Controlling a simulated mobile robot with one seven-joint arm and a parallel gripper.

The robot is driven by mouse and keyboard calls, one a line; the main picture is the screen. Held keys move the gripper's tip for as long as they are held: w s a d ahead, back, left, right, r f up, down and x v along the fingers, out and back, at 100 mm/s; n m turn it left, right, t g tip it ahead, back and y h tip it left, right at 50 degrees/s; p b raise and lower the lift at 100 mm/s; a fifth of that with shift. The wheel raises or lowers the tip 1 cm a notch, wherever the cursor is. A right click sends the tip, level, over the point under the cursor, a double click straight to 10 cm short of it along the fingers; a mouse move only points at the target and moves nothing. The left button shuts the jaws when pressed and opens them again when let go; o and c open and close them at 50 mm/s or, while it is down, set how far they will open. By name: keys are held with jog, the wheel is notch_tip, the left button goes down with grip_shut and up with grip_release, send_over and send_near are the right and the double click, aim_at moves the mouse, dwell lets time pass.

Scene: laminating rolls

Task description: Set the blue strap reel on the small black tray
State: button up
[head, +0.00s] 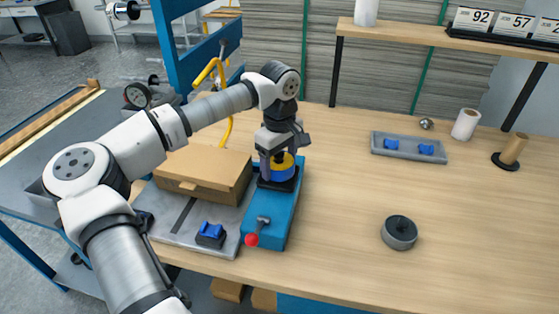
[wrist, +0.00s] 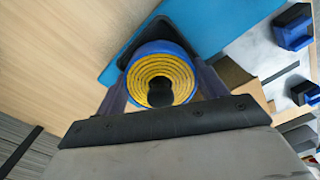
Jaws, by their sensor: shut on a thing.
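The blue strap reel (head: 283,171) has a blue outer band and yellow coils around a dark centre; it also shows in the wrist view (wrist: 178,63). My gripper (head: 280,161) points down with its fingers on either side of the reel, shut on it. The small black tray (head: 279,186) lies on the blue bench unit directly under the reel. Its dark corner shows beside the reel in the wrist view (wrist: 124,60). The reel is over the tray, very low; I cannot tell whether it touches the tray.
A cardboard box (head: 205,172) stands close left of my gripper. A lever with a red knob (head: 252,240) is on the unit's front end. The table between is clear.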

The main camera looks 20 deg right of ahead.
aim_at(279, 154)
jog(key=shift+f+b, duration=0.6)
jog(key=shift+f, duration=0.25)
jog(key=o, duration=0.8)
jog(key=shift+o, duration=0.2)
jog(key=shift+r, duration=0.15)
jog(key=shift+r+p, duration=3.5)
jog(key=shift+r, duration=1.95)
